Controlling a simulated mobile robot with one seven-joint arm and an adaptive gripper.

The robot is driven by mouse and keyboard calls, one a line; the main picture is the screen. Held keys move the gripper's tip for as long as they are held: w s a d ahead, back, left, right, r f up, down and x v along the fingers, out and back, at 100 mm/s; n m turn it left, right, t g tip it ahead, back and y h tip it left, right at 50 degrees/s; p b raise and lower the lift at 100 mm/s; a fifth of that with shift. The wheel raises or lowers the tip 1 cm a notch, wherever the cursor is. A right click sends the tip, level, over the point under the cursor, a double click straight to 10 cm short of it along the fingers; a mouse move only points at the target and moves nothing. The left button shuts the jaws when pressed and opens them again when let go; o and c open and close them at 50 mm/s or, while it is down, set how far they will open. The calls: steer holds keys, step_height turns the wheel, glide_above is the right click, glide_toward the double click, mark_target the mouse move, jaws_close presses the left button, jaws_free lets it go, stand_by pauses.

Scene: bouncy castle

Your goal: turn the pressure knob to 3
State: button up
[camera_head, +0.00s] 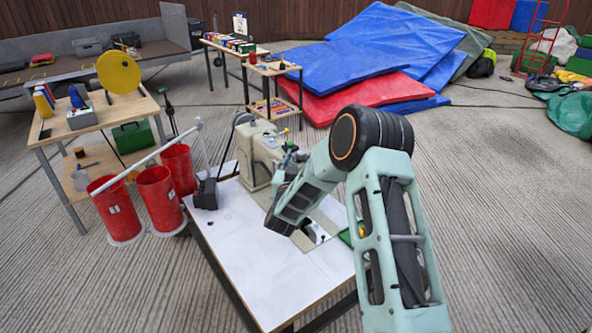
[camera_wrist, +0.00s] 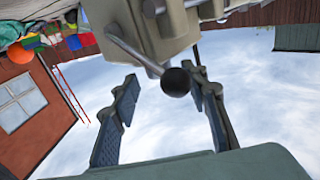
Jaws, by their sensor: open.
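A beige sewing machine (camera_head: 258,152) stands on the white table, partly hidden behind my arm. In the wrist view its beige housing (camera_wrist: 165,30) fills the top middle. A metal rod with a black ball end (camera_wrist: 176,82) sticks out from it toward the camera. My gripper (camera_wrist: 162,82) is open, with one finger on each side of the ball in the picture. I cannot tell whether the ball lies between the fingers in depth. I see no dial numbers, and I cannot pick out the pressure knob for sure.
The white table (camera_head: 265,265) is mostly bare at its front. Red bins (camera_head: 117,210) stand to its left, with a pale pole above them. A wooden workbench (camera_head: 95,113) is farther left. Blue mats (camera_head: 385,40) and a red mat lie behind.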

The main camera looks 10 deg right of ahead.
steer(key=v, duration=0.8)
steer(key=shift+a, duration=0.1)
